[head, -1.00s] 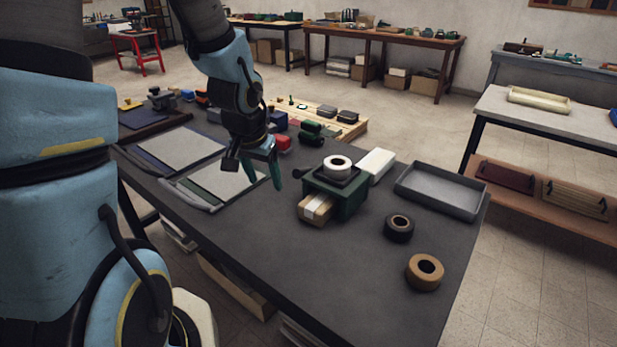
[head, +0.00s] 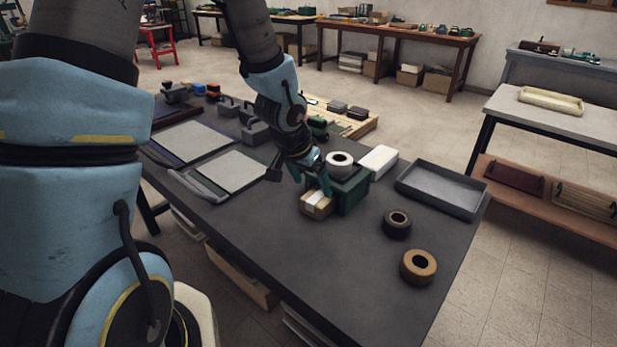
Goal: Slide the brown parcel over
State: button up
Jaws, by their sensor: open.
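The brown parcel (head: 316,206), a small cardboard box with a white band, lies on the dark table. Its near end sticks out from the front of a green box (head: 352,192). My gripper (head: 311,179) is open and points down, close above and behind the parcel's visible end. One teal finger overlaps the parcel's upper edge in the picture; I cannot tell whether it touches. The parcel's far part is hidden by the gripper and the green box.
A white block (head: 378,162) stands behind the green box, and a grey tray (head: 440,190) lies to its right. A black tape roll (head: 397,224) and a brown tape roll (head: 418,267) lie at the right. Two flat panels lie left. The table's front middle is clear.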

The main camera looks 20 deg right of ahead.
aim_at(317, 198)
jog(key=x, duration=0.8)
jog(key=shift+f+p, duration=0.15)
jog(key=shift+p, duration=0.2)
jog(key=c, duration=1.4)
jog(key=shift+a, duration=0.1)
